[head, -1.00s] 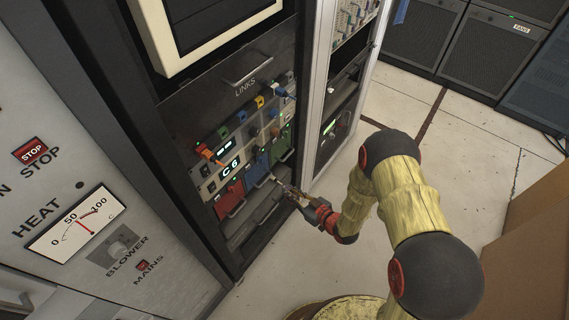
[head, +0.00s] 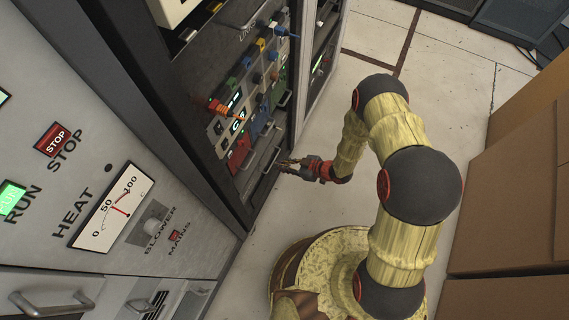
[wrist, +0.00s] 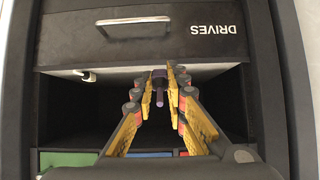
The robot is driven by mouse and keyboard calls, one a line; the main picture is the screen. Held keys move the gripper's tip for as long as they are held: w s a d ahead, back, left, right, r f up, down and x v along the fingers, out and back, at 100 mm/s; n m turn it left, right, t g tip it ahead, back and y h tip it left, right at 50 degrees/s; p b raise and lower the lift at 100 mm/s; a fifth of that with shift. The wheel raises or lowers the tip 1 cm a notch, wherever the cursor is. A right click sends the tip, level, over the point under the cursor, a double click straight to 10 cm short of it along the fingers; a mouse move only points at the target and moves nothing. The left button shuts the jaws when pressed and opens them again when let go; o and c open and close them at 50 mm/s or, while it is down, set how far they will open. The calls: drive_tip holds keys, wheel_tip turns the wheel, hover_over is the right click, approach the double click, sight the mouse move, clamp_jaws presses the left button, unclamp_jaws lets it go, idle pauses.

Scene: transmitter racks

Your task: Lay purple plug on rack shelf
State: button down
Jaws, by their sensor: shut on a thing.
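A purple plug (wrist: 159,88) is between the fingertips of my gripper (wrist: 160,84) in the wrist view. My gripper is shut on it, and the finger pads hide part of its sides. The plug points into an open dark bay of the rack. The rack shelf (wrist: 125,74) shows as a pale grey strip beside the DRIVES drawer. I cannot tell whether the plug touches the shelf. In the head view, my gripper (head: 283,163) is at the rack front, below the coloured drawers; the plug is too small to make out there.
A small white object (wrist: 86,75) lies on the shelf near its left end. The DRIVES drawer (wrist: 75,42) has a protruding handle. Green (wrist: 68,158), blue and red fronts border the bay. Cardboard boxes (head: 510,210) stand to the right; pale floor (head: 330,120) is clear between.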

drive_tip(key=shift+w+a+f+b, duration=0.25)
drive_tip(key=shift+w+a+b, duration=0.55)
drive_tip(key=shift+a, duration=1.45)
drive_tip(key=shift+w+a+f+b, duration=0.35)
drive_tip(key=shift+w+a, duration=0.7)
drive_tip(key=shift+a, duration=1.2)
drive_tip(key=shift+w+a+f+b, duration=0.15)
drive_tip(key=shift+w+a+b, duration=0.7)
drive_tip(key=shift+a, duration=1.4)
drive_tip(key=shift+w, duration=0.1)
drive_tip(key=c, duration=1.8)
unclamp_jaws()
drive_tip(key=shift+o, duration=0.4)
drive_tip(key=v, duration=1.2)
drive_tip(key=shift+d+f, duration=0.1)
drive_tip(key=shift+f, duration=0.05)
